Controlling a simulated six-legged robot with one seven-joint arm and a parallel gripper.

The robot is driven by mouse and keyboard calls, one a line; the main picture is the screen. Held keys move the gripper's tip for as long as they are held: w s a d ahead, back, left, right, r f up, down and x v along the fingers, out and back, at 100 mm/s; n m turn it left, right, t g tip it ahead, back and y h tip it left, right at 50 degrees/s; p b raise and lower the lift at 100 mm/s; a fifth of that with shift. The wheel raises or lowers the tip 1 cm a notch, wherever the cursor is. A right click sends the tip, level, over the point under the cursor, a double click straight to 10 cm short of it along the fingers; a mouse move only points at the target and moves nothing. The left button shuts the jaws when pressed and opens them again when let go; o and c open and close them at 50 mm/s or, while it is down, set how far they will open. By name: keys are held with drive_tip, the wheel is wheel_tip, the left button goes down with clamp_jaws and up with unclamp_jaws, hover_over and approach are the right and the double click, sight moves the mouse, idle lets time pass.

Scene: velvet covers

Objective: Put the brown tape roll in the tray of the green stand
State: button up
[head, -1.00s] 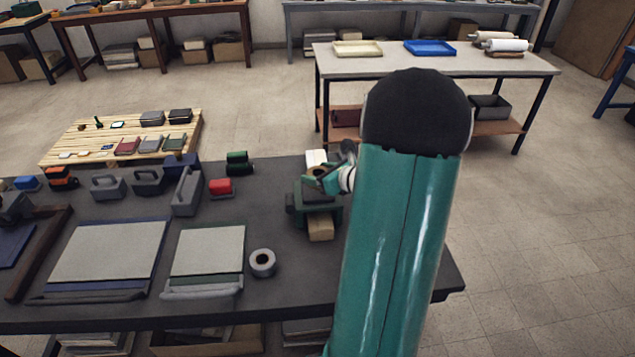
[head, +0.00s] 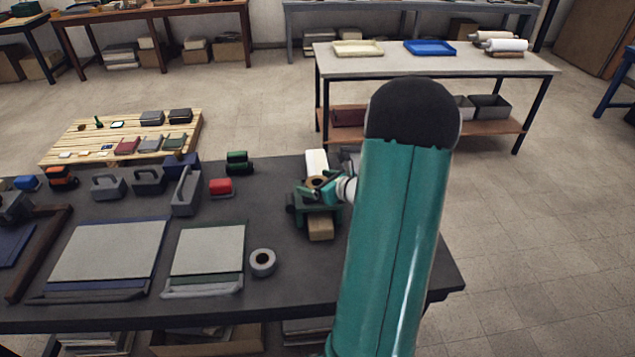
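The brown tape roll (head: 317,182) is between the teal fingers of my gripper (head: 319,186), over the green stand (head: 318,218) near the right end of the dark table. The fingers lie on the near and far sides of the roll. At this size I cannot tell whether they grip it or are spread around it. Roll and fingers hide much of the stand's top, so I cannot tell whether the roll touches the tray. A tan block (head: 320,229) shows at the stand's front.
My teal arm link covers the table's right part. A grey tape roll (head: 262,262) lies left of the stand, beside a grey panel (head: 207,250). A white box (head: 316,161) stands behind the stand. A red block (head: 221,187) and green rolls (head: 238,162) are further left.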

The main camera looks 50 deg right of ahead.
drive_tip(key=shift+r, duration=0.15)
drive_tip(key=shift+s+r, duration=0.1)
drive_tip(key=shift+s, duration=0.2)
drive_tip(key=v, duration=1.1)
drive_tip(key=w+a+r+n+g+y, duration=0.2)
drive_tip(key=a+r+n+g+y, duration=0.15)
drive_tip(key=a+n, duration=0.65)
drive_tip(key=w+a+r+n+g+y, duration=0.2)
drive_tip(key=a+r+n, duration=0.3)
drive_tip(key=a, duration=0.9)
drive_tip(key=s+a+r+n+g+h, duration=0.1)
drive_tip(key=s+a+r+n+h, duration=0.1)
drive_tip(key=s+a+n, duration=0.2)
drive_tip(key=s+a+r+n+g+h, duration=0.1)
drive_tip(key=s+a+r+n+h, duration=0.2)
drive_tip(key=a+n, duration=0.7)
drive_tip(key=s+n, duration=0.2)
drive_tip(key=n, duration=0.5)
drive_tip(key=shift+s+r, duration=0.3)
drive_tip(key=shift+r, duration=0.05)
